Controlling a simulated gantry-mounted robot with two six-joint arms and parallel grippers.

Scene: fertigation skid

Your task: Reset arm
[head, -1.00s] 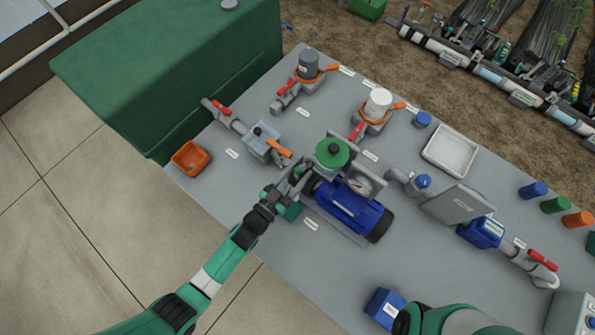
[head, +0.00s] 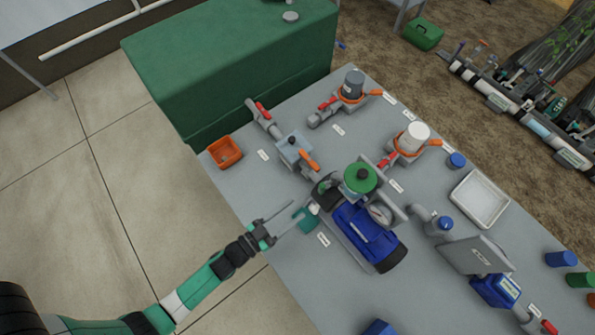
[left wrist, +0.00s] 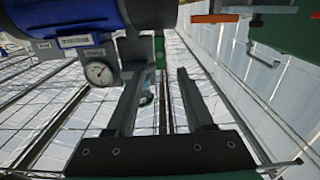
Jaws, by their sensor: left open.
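My left gripper (head: 298,209) is open, with its two grey fingers apart and nothing between them. It is beside the front-left end of the blue pump (head: 362,235), by a small teal part (head: 307,222); I cannot tell whether a finger touches that part. In the left wrist view, the open fingers (left wrist: 158,78) point toward the pump's underside, where a round gauge (left wrist: 99,73) shows. The green-capped filter (head: 360,178) stands behind the pump. My right gripper is not in view.
The grey bench (head: 285,225) carries an orange bin (head: 225,152), an orange-handled valve (head: 293,148), a grey-topped unit (head: 352,85), a white-topped unit (head: 414,136), a white tray (head: 479,198) and a tilted grey panel (head: 477,256). Open floor (head: 130,190) lies left.

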